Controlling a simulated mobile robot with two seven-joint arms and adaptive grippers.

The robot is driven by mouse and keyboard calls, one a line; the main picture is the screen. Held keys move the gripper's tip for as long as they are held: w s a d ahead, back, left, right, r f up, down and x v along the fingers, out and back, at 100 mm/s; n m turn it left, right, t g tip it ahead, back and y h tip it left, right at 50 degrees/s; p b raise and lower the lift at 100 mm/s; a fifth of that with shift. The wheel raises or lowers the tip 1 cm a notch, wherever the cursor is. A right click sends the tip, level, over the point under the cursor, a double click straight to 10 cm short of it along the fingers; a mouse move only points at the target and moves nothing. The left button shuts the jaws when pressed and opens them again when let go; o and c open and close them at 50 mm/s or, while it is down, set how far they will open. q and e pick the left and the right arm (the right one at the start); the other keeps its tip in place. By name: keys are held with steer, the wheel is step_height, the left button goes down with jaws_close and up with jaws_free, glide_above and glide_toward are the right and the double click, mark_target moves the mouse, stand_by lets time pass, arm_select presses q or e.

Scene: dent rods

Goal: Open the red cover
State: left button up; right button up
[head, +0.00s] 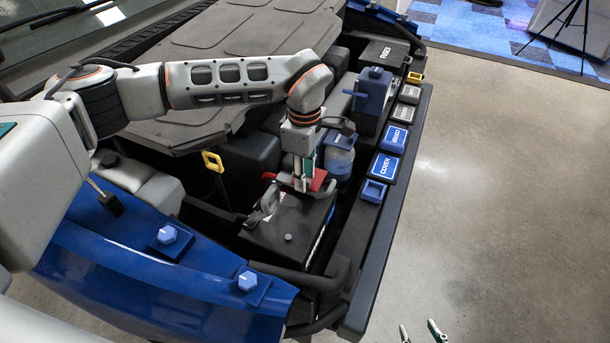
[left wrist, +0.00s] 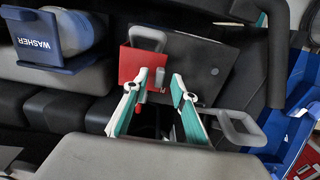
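The red cover (head: 318,181) sits at the far edge of a black box (head: 287,237), partly hidden by my left gripper in the head view. My left gripper (left wrist: 161,81) is open. One fingertip overlaps the red cover in the picture and the other is to its right, over the black box. I cannot tell whether they touch. In the head view my left gripper (head: 300,183) points down there. My right gripper (head: 421,331) is open and empty at the bottom edge, over the floor.
A blue washer bottle (head: 338,158) stands just right of my left gripper. Blue and grey labelled covers line the black front rail (head: 372,250). A yellow handle (head: 213,161) stands left. The floor at right is clear.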

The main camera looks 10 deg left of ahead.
arm_select(q)
steer(key=shift+f, duration=0.3)
jaws_close()
steer(key=shift+w+r, duration=0.1)
